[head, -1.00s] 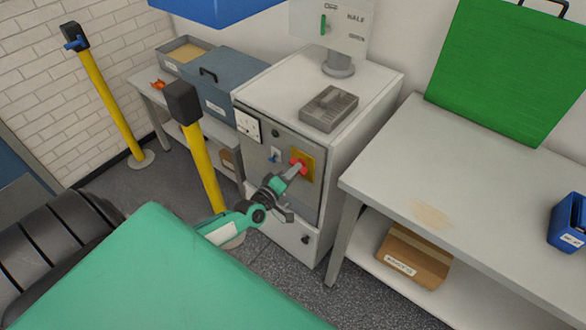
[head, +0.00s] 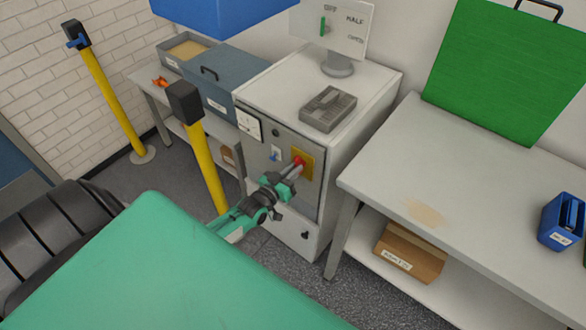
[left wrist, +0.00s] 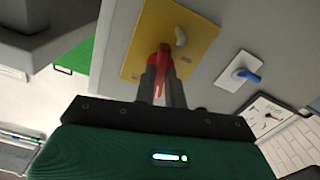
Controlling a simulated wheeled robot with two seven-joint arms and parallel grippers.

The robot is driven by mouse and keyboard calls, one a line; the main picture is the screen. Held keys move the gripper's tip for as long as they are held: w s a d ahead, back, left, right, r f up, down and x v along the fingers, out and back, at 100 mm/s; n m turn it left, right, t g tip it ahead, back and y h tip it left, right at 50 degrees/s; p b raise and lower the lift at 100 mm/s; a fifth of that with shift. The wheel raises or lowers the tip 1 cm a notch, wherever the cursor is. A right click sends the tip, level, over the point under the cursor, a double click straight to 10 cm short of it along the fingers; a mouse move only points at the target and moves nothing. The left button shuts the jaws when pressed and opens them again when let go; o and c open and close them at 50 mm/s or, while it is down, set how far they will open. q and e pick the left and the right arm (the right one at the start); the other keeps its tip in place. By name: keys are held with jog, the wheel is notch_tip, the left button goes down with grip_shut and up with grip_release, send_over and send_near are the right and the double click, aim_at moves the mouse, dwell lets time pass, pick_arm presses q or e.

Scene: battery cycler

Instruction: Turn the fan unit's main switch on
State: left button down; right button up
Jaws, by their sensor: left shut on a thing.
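The fan unit (head: 333,192) is a pale cabinet with a grey front panel. Its main switch has a red handle (head: 299,161) on a yellow plate (head: 309,165). In the left wrist view the red handle (left wrist: 163,62) sits between the two fingers, in front of the yellow plate (left wrist: 150,35). My left gripper (head: 294,170) is shut on this handle; its fingertips (left wrist: 162,80) hide part of it. The exact angle of the handle is hard to tell. My right gripper is not in view.
A small blue-levered switch (head: 276,154) is left of the yellow plate. A yellow post (head: 205,165) stands close left of my left arm. A grey tray (head: 329,109) lies on the cabinet. A table (head: 430,160) stands to the right.

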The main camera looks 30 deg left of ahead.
pick_arm(q)
jog(key=shift+m, duration=1.3)
jog(key=c, duration=1.5)
grip_release()
jog(key=shift+o, duration=0.2)
jog(key=shift+s, duration=0.15)
jog(key=s+a+b, duration=0.1)
jog(key=s+b, duration=0.1)
jog(key=s, duration=1.1)
jog(key=shift+s, duration=0.3)
